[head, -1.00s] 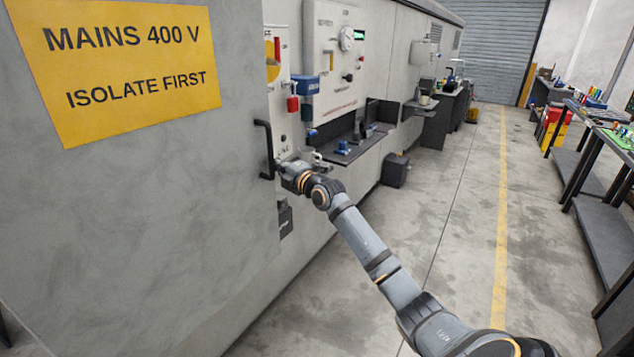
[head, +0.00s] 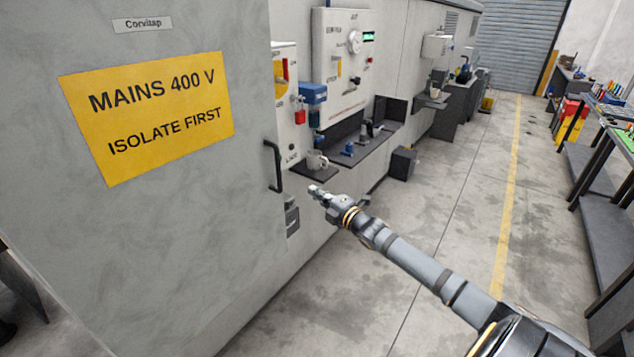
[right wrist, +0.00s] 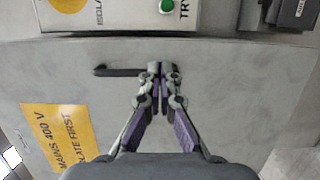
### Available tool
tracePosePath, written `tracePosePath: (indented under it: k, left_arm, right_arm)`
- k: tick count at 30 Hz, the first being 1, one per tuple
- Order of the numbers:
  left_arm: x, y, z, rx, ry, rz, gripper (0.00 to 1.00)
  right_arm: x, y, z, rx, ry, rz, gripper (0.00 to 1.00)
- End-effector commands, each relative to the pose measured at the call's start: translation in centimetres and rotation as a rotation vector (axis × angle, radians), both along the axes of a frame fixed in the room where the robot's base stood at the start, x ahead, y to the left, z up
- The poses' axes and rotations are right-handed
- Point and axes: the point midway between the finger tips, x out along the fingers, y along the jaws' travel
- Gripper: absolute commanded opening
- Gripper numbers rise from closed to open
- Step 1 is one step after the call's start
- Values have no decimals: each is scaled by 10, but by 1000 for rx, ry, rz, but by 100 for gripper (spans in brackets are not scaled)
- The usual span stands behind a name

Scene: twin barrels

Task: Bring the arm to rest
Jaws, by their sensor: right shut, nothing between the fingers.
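My right gripper (head: 316,191) is shut and empty. In the head view it is in the air to the right of the black handle (head: 273,166) on the grey cabinet door (head: 190,235), apart from it. In the right wrist view my right gripper (right wrist: 161,70) shows its fingertips together, overlapping the end of the handle (right wrist: 115,71) in the picture. My right arm reaches in from the lower right. My left gripper is not in view.
A yellow mains warning sign (head: 150,120) is on the door. A shelf (head: 362,146) with a mug (head: 316,160) is behind the gripper. A dark box (head: 402,163) stands on the floor. Benches (head: 610,200) line the right side. The floor aisle between is clear.

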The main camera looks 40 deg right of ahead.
Motion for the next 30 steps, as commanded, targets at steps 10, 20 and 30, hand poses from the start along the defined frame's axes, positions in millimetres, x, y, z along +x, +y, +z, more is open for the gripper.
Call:
tracePosePath:
  k: [10, 20, 30]
  left_arm:
    - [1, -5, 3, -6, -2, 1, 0]
    - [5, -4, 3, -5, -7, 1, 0]
    - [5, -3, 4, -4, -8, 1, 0]
  right_arm:
    - [-2, 0, -2, 0, 1, 1, 0]
    - [-21, -34, -105, 193, 167, -130, 0]
    - [-162, -43, -375, 673, 587, -519, 0]
